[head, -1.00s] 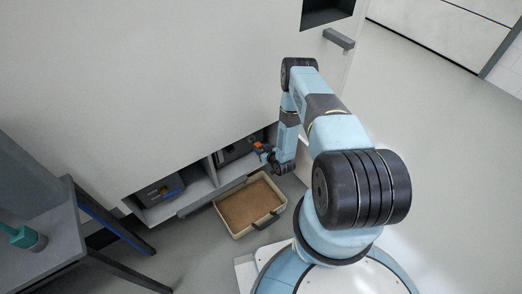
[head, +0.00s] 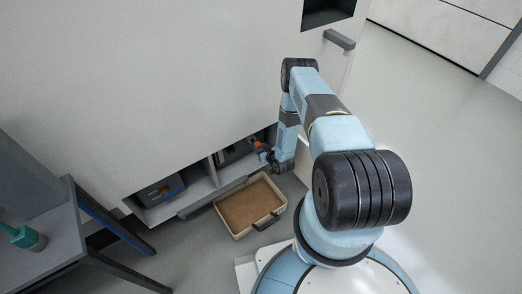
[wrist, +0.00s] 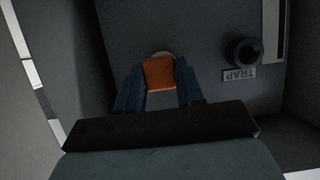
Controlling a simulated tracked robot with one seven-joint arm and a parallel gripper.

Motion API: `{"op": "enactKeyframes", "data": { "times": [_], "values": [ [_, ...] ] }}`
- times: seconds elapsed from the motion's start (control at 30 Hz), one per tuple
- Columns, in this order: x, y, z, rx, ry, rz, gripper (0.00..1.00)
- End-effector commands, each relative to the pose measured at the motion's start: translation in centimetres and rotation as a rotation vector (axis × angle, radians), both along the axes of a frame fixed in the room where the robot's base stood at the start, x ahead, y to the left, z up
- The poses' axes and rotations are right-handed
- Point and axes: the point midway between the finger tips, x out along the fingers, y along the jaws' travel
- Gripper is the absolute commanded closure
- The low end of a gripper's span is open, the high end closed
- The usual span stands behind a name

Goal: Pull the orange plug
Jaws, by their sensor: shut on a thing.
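The orange plug (wrist: 159,73) sits between the two fingers of my gripper (wrist: 159,86) in the wrist view, in front of a grey panel (wrist: 190,30). A pale round rim shows just behind the plug. The fingers are shut on it from both sides. I cannot tell whether the plug is still seated in the panel. In the head view, my gripper (head: 262,152) is at the mouth of the right low compartment, with a bit of orange (head: 256,143) showing beside it.
A black knob (wrist: 242,52) labelled TRAP (wrist: 239,74) is right of the plug. A tan tray (head: 234,228) lies on the floor below the compartments. A left compartment (head: 162,190) holds a dark box. A grey table (head: 50,250) stands at the left. Floor at right is clear.

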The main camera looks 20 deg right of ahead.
Motion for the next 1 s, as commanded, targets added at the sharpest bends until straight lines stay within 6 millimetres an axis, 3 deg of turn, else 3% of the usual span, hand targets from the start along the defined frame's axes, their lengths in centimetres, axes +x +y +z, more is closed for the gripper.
{"op": "enactKeyframes", "data": {
  "times": [1.0],
  "values": [
    [2.3,0.8,0.0,0.0,0.0,0.001,1.0]
  ]
}}
